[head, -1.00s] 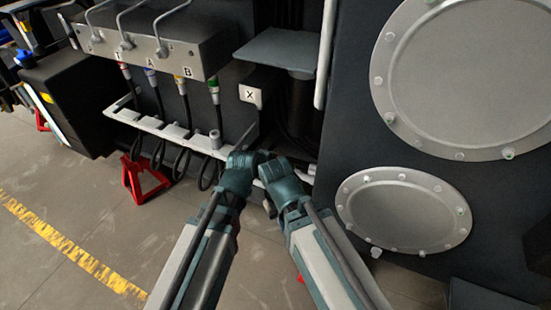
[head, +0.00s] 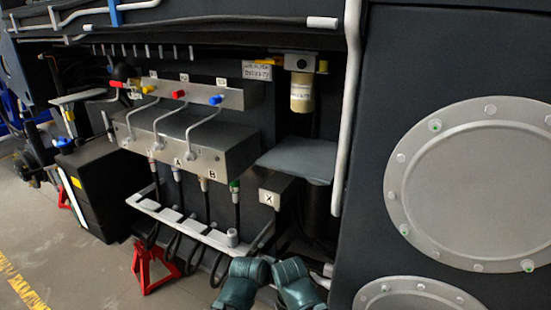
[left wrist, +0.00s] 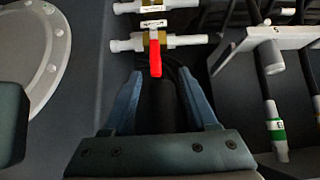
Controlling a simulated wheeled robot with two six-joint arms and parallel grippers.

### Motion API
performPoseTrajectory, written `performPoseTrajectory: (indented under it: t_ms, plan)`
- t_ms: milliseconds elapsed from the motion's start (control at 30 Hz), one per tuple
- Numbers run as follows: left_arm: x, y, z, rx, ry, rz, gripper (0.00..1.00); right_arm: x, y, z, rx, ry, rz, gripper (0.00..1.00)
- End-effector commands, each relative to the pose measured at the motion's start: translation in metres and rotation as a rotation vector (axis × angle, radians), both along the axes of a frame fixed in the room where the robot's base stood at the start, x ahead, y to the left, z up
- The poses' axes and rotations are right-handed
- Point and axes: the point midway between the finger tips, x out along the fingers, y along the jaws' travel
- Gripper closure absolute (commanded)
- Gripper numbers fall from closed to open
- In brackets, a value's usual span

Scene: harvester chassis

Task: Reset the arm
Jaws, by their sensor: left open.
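My left gripper (left wrist: 160,75) shows in the left wrist view with its two blue fingers apart. A red valve handle (left wrist: 155,58) hangs from brass and white pipe fittings just beyond the fingertips, between them in the picture. I cannot tell how far away it is. A dark, round, hose-like shape (left wrist: 160,105) shows behind the gap between the fingers. In the head view only the teal joints of my two arms show at the bottom edge, side by side. The fingers of both grippers are hidden there.
The dark chassis carries a lever valve block (head: 185,145), a white hose rack (head: 190,232) and a grey plate (head: 297,160). Round bolted covers (head: 480,185) are at right. A red jack stand (head: 150,265) stands on the floor. A hose with a green band (left wrist: 276,125) shows at right in the wrist view.

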Motion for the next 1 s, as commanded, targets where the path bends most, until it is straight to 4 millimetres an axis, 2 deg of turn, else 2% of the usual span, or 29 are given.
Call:
performPoseTrajectory:
  t_ms: [100, 300, 500, 700, 733, 1000]
  plan:
    - [-0.006, 0.042, -0.018, 0.036, 0.128, 0.087, 0.41, 0.000, 0.000, 0.000, 0.000, 0.000, 0.000, 1.00]
    - [-0.031, 0.105, -0.040, 0.091, 0.346, 0.236, 0.41, 0.000, 0.000, 0.000, 0.000, 0.000, 0.000, 1.00]
    - [-0.057, 0.151, -0.051, 0.128, 0.510, 0.361, 0.41, 0.000, 0.000, 0.000, 0.000, 0.000, 0.000, 1.00]
    - [-0.082, 0.186, -0.055, 0.155, 0.643, 0.469, 0.41, 0.000, 0.000, 0.000, 0.000, 0.000, 0.000, 1.00]
    - [-0.085, 0.187, -0.052, 0.160, 0.656, 0.475, 0.41, 0.000, 0.000, 0.003, 0.000, 0.000, 0.000, 1.00]
    - [-0.099, 0.147, -0.019, 0.227, 0.665, 0.378, 0.41, 0.000, 0.000, 0.037, 0.000, 0.000, 0.000, 1.00]
